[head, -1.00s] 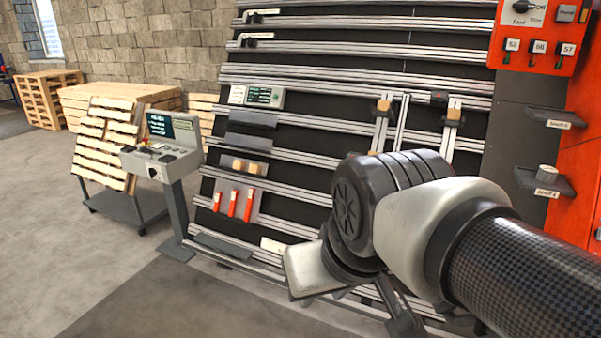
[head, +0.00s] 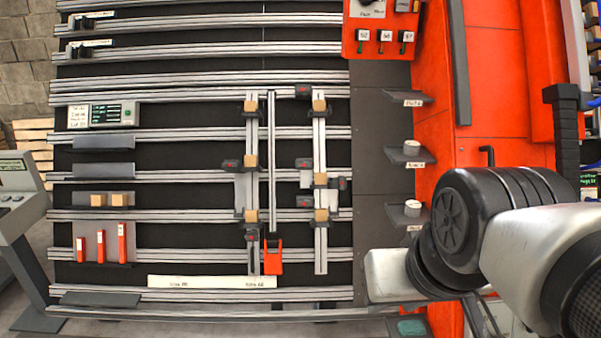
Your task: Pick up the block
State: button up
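Two small wooden blocks (head: 109,199) sit side by side on a small grey shelf at the left of the rail wall. More wooden blocks are set along two upright rails, such as one at the top left (head: 251,106) and one at the top right (head: 319,106). Which one is the task's block I cannot tell. My arm reaches in from the lower right. My gripper (head: 395,276) is at the lower right of the rails, well apart from all the blocks. Its fingers do not show clearly.
Red handles (head: 101,246) stand in a holder at the lower left. An orange fork-shaped piece (head: 273,257) hangs by the left upright rail. Small shelves with white cups (head: 411,148) are right of the rails, beside an orange cabinet (head: 490,90). A console (head: 15,205) stands at far left.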

aim_at(319, 178)
jog(key=i+j+z, duration=0.45)
jog(key=i+j, duration=0.15)
jog(key=i+j+z, duration=0.25)
jog(key=j, duration=0.2)
jog(key=i+j+z, duration=0.2)
jog(key=j, duration=0.2)
jog(key=i+j+z, duration=0.25)
jog(key=j, duration=0.25)
jog(key=k+l, duration=0.05)
